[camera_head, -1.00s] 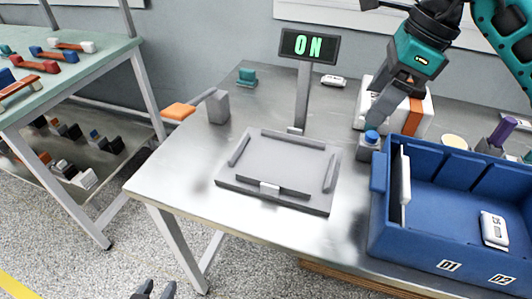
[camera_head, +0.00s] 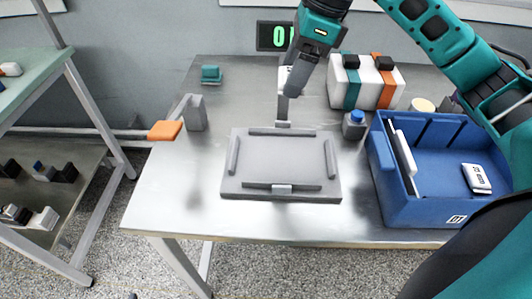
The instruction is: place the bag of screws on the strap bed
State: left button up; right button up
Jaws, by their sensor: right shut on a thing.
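My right gripper (camera_head: 292,90) comes down from the top, in front of the sign's post and beyond the back edge of the grey plate. It is shut on a small, mostly hidden whitish thing (camera_head: 283,77); I cannot tell whether this is the bag of screws. No other bag is clear to see. The grey plate (camera_head: 280,165) with raised rails lies empty in the middle of the metal table; I take it for the strap bed. Only a tiny dark tip, probably of my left gripper (camera_head: 132,296), shows at the bottom edge.
A blue bin (camera_head: 420,210) with a white device (camera_head: 476,178) stands right of the plate. A blue-capped bottle (camera_head: 354,124) and a white box with teal and orange bands (camera_head: 362,82) stand behind. An orange-ended lever (camera_head: 165,131) juts out left. The table's front left is clear.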

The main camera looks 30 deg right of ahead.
jog(key=shift+w+a, duration=0.15)
jog(key=shift+w+a+f, duration=0.1)
jog(key=b, duration=0.2)
send_over(279, 159)
jog(key=d, duration=0.1)
jog(key=f, duration=1.4)
jog(key=shift+s+f, duration=0.3)
jog(key=shift+f, duration=2.6)
pick_arm(q)
jog(key=shift+w+d+f, duration=0.1)
jog(key=shift+w+f, duration=0.3)
pick_arm(e)
jog(key=shift+f, duration=0.2)
pick_arm(q)
jog(key=shift+f, duration=0.2)
pick_arm(e)
jog(key=o, duration=1.1)
